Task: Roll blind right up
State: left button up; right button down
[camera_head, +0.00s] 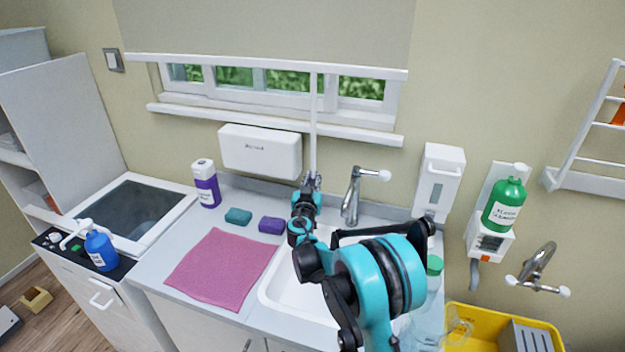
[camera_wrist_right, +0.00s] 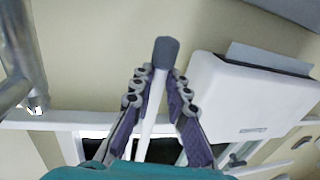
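The blind (camera_head: 265,28) is a grey-beige sheet with a white bottom bar (camera_head: 230,62). It hangs partly down, with a strip of window showing below it. A thin white wand (camera_head: 313,125) hangs from the bar to my right gripper (camera_head: 311,182). In the right wrist view the wand (camera_wrist_right: 163,75), with its grey end (camera_wrist_right: 166,48), runs between the fingers of my right gripper (camera_wrist_right: 162,80). The purple pads close in on it near the fingertips, just above that end. My left gripper is not in view. The top of the blind is out of view.
A tap (camera_head: 352,198) stands right of my right gripper, above the sink (camera_head: 280,285). A white wall dispenser (camera_head: 260,152) is close on the left. A soap dispenser (camera_head: 438,180) hangs at right. The window sill (camera_head: 270,122) juts out behind the wand.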

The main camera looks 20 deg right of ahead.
notch_tip(320, 180, up, 68)
jog(key=p, duration=3.8)
jog(key=shift+f+p, duration=0.25)
jog(key=shift+p, duration=0.1)
jog(key=c, duration=1.5)
grip_release()
jog(key=v, duration=1.2)
